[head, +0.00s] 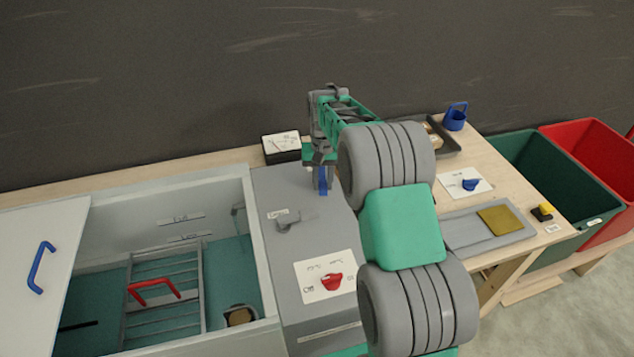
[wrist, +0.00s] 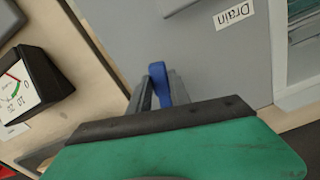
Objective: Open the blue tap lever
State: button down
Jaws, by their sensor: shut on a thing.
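The blue tap lever (head: 323,184) stands at the back of the grey cabinet top in the head view. My gripper (head: 321,172) reaches down onto it from above and hides most of it. In the wrist view the blue lever (wrist: 159,80) sits between the two grey fingers of my gripper (wrist: 160,92), which is shut on it. The pipe or body below the lever is hidden, so how far the lever is turned cannot be told.
A grey Drain lever (head: 288,222) and a red knob (head: 332,282) are on the same cabinet top. A dial gauge (wrist: 22,88) stands left of my gripper. An open basin (head: 252,250) with a red-handled rack (head: 153,291) lies left.

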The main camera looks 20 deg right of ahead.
jog(key=shift+s+d+n, duration=0.1)
jog(key=shift+d+n, duration=0.75)
jog(key=shift+n, duration=0.45)
jog(key=c, duration=1.2)
grip_release()
notch_tip(320, 180, up, 8)
jog(key=b, duration=0.1)
jog(key=shift+f, duration=0.1)
jog(key=shift+c, duration=0.3)
